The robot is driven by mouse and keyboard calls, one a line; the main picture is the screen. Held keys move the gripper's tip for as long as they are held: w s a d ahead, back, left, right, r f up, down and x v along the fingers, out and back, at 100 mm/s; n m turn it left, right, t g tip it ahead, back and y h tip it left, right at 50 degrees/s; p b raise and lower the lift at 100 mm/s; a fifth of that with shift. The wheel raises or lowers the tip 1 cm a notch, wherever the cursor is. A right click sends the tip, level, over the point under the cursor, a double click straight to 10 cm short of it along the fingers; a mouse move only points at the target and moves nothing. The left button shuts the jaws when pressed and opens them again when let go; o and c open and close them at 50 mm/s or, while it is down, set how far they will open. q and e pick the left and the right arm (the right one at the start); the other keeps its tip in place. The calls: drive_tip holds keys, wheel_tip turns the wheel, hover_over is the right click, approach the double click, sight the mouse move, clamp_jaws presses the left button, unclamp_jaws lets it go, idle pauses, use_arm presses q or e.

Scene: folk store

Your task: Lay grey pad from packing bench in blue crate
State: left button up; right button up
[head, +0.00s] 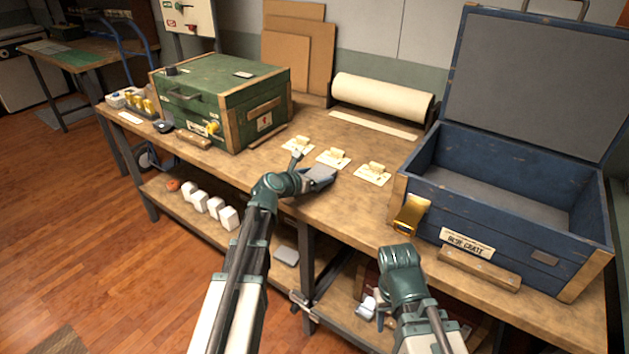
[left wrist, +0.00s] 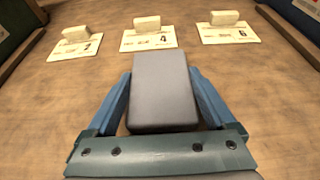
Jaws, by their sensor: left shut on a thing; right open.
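My left gripper (head: 314,180) is shut on the grey pad (head: 322,174) over the front part of the packing bench (head: 345,205). In the left wrist view the grey pad (left wrist: 160,90) sits between the two blue fingers (left wrist: 160,98). I cannot tell whether the pad touches the bench top. The blue crate (head: 480,208) stands on the bench at the right, its lid (head: 540,80) raised. Its visible inside looks empty, with a grey floor. My right gripper (head: 369,306) is open and low in front of the bench, partly hidden by its arm.
Several cards with pale blocks (head: 333,158) lie just behind the pad. A green chest (head: 225,103) stands at the left and a paper roll (head: 382,98) at the back.

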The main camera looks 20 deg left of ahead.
use_arm(q)
drive_tip(key=shift+r, duration=0.1)
drive_tip(key=shift+f, duration=0.2)
drive_tip(key=o, duration=1)
drive_tip(key=shift+r, duration=0.1)
drive_tip(key=shift+r, duration=0.25)
drive_tip(key=p+v, duration=0.4)
drive_tip(key=v, duration=0.8)
drive_tip(key=shift+p, duration=0.35)
